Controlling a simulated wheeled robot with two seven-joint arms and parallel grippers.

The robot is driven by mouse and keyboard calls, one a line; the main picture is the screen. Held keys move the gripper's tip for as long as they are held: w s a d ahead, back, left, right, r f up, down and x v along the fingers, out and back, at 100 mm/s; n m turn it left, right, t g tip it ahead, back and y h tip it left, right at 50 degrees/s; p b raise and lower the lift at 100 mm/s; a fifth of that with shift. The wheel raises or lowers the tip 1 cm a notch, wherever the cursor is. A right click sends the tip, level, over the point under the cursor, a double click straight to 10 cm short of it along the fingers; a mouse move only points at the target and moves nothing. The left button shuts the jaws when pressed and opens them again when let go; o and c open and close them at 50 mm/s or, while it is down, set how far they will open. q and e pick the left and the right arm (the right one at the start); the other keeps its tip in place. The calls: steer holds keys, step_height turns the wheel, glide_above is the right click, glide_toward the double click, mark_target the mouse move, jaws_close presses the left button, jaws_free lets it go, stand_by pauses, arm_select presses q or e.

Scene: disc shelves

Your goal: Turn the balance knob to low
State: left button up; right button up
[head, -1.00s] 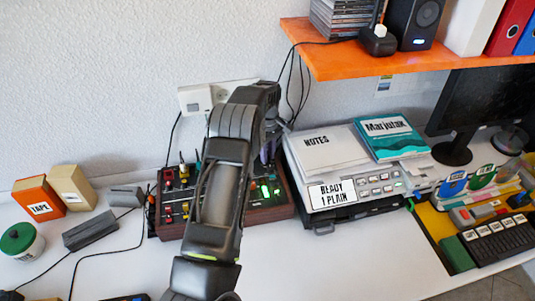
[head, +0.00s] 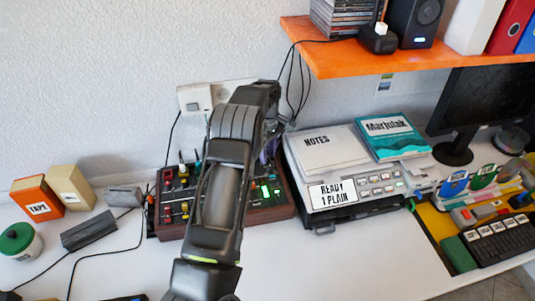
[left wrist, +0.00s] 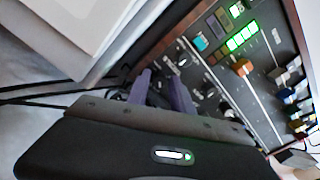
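The dark control panel (head: 258,214) with wooden sides stands on the desk by the wall, and my left arm crosses in front of it. In the left wrist view, the panel face (left wrist: 262,78) shows several dark round knobs (left wrist: 184,60), slider tracks, coloured caps and lit green buttons. I cannot read which knob is balance or where it points. My left gripper (left wrist: 162,77) has its two purple fingers a little apart, close to the panel's edge near the dark knobs. I see nothing held between them. In the head view its fingers are mostly hidden behind the arm. My right gripper is out of view.
A printer (head: 355,190) with notes and a teal book stands close right of the panel. An orange shelf (head: 330,62) overhangs at upper right. Cables hang behind the panel. Small boxes (head: 70,187) and a green-lidded jar (head: 20,241) are at left.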

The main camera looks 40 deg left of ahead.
mark_target(268, 157)
arm_select(q)
steer(key=shift+r, duration=0.1)
step_height(268, 157, up, 7)
steer(key=shift+f+b, duration=0.1)
steer(key=shift+b, duration=0.65)
steer(key=shift+r, duration=0.4)
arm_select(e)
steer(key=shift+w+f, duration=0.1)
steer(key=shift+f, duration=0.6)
